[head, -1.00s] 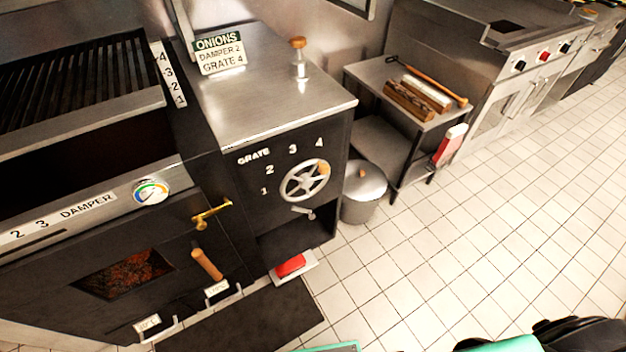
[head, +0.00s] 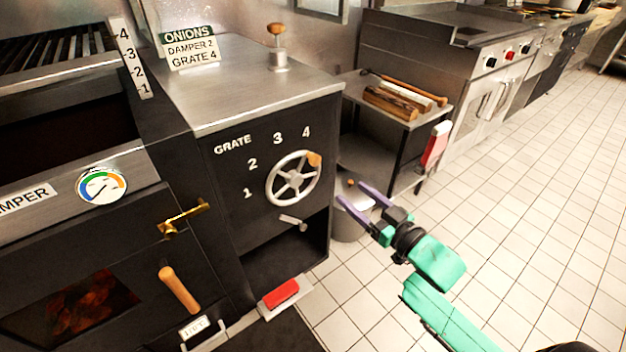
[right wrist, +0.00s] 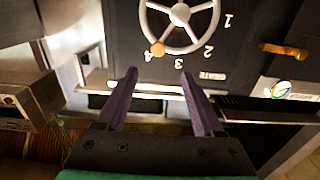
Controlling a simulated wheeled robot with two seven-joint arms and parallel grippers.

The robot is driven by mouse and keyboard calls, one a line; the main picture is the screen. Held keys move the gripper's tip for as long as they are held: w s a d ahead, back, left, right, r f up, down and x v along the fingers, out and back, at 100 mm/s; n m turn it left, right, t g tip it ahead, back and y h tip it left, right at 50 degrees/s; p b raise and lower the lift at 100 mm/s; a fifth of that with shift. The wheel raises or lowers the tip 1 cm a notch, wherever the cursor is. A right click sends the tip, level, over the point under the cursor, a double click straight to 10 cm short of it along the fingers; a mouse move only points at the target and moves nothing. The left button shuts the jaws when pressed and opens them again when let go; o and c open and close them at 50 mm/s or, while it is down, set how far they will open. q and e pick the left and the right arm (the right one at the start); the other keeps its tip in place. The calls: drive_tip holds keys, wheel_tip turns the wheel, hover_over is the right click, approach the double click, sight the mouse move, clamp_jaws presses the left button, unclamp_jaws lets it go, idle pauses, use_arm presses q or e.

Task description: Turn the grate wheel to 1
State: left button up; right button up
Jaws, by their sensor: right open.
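The grate wheel (head: 293,178) is a silver spoked handwheel on the dark cabinet front (head: 228,212). Its wooden knob (head: 314,159) sits at the upper right, beside the numeral 4. The numeral 1 (head: 247,193) is left of the wheel, with 2 and 3 above. In the right wrist view the wheel (right wrist: 181,14) appears upside down beyond the fingers, its knob (right wrist: 157,49) beside the 4. My right gripper (head: 351,192) is open and empty, to the right of and slightly below the wheel, apart from it. It also shows in the right wrist view (right wrist: 158,82). My left gripper is out of view.
A small lever (head: 293,223) sits below the wheel. A metal bin (head: 347,226) stands behind my right gripper. A side table (head: 437,113) with wood stands behind. A brass latch (head: 183,219) projects at the left. Tiled floor at right is clear.

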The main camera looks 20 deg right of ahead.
sight(317, 163)
drive_tip(key=b+x, duration=0.1)
drive_tip(key=x, duration=1.3)
drive_tip(key=shift+w+d+r, duration=0.1)
drive_tip(key=shift+w, duration=0.2)
clamp_jaws()
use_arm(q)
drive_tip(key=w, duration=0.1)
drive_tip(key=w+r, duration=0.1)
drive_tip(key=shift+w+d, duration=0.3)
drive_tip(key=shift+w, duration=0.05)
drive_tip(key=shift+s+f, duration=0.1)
